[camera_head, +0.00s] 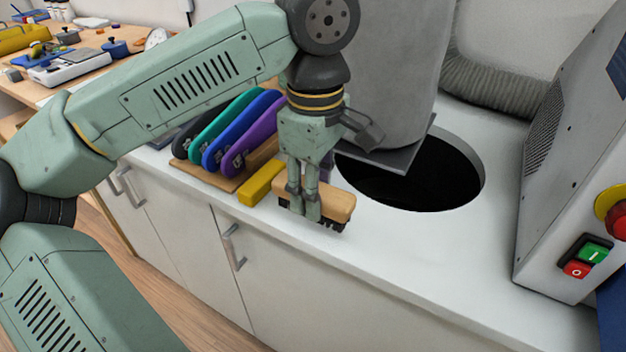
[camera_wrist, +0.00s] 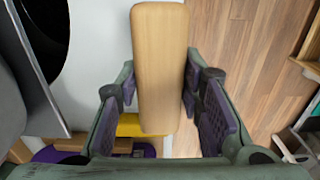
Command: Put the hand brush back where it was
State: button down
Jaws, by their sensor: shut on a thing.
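The hand brush (camera_head: 338,203) has a light wooden back and dark bristles pointing down. My gripper (camera_head: 306,205) is shut on it from above, near the front edge of the white counter. The bristles are at or just above the counter top; I cannot tell if they touch. In the wrist view the brush's wooden back (camera_wrist: 158,65) lies between the two finger pads of my gripper (camera_wrist: 165,105). Part of the brush is hidden behind the fingers in the head view.
A yellow block (camera_head: 261,184) lies left of the brush. Several coloured insoles (camera_head: 226,130) stand on a wooden board behind it. A round dark opening (camera_head: 450,180) lies to the right under a grey cylinder (camera_head: 385,80). A machine with buttons (camera_head: 560,170) stands far right.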

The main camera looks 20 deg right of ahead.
jog(key=w, duration=0.1)
jog(key=w+d, duration=0.1)
jog(key=w, duration=0.1)
jog(key=shift+d+f, duration=0.1)
jog(key=f+p, duration=0.1)
jog(key=w+f+p, duration=0.1)
jog(key=f, duration=0.1)
jog(key=shift+w+d+f, duration=0.1)
jog(key=shift+d+f, duration=0.05)
jog(key=shift+f, duration=0.25)
jog(key=shift+f+b, duration=0.2)
jog(key=shift+b, duration=0.15)
jog(key=c, duration=1.1)
grip_release()
jog(key=shift+r, duration=0.15)
